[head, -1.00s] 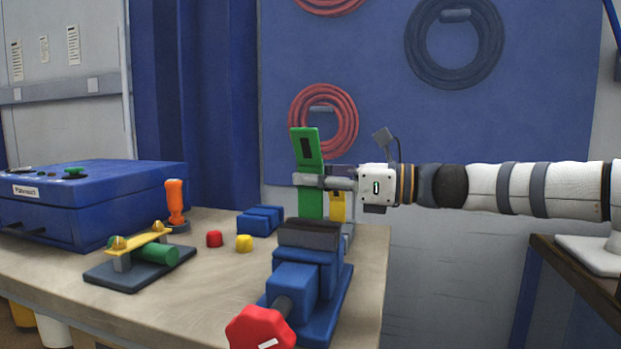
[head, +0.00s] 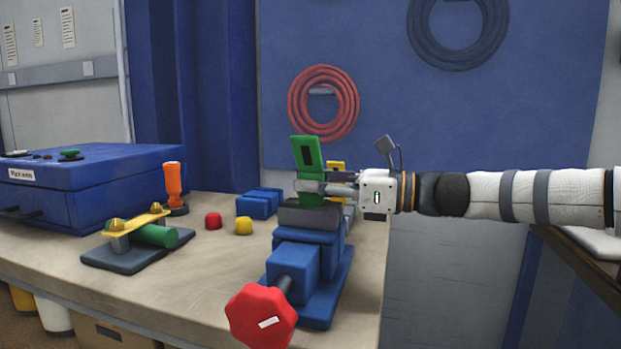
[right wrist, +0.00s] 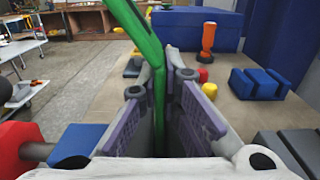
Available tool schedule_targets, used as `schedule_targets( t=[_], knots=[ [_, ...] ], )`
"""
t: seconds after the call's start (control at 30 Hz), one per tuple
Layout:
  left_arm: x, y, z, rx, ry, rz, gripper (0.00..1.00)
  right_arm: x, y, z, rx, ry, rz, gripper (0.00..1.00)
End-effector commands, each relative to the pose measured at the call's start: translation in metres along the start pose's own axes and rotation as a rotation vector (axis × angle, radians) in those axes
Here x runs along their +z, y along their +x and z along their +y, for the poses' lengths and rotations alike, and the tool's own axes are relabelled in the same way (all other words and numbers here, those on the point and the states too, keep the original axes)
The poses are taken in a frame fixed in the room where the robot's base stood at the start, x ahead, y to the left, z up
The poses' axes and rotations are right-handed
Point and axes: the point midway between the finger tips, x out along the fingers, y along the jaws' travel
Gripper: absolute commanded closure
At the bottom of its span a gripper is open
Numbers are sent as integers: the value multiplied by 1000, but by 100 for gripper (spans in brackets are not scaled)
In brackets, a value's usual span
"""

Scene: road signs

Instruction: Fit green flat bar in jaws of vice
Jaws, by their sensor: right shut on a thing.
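The green flat bar (head: 307,153) stands nearly upright, tilted slightly, above the vice. My right gripper (head: 312,188) comes in from the right and is shut on its lower part. In the right wrist view the bar (right wrist: 147,40) runs up and away from between the two fingers (right wrist: 163,85). The blue vice (head: 295,262) has dark grey jaws (head: 310,215) and a red handle (head: 262,317) toward me. The bar's lower end meets the jaws' top in the head view; I cannot tell whether it is between them. My left gripper is out of view.
Left of the vice are a red button (head: 213,221), a yellow button (head: 243,226) and a blue block (head: 257,205). A clamp fixture with a green cylinder (head: 153,235), an orange-handled tool (head: 174,186) and a blue box (head: 90,190) stand farther left. A yellow piece (head: 337,167) is behind the gripper.

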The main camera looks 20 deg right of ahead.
Motion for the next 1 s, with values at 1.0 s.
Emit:
schedule_targets(
  t=[1.0],
  knots=[
    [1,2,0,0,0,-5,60,-11,0,0,0,-1,0,71]
  ],
)
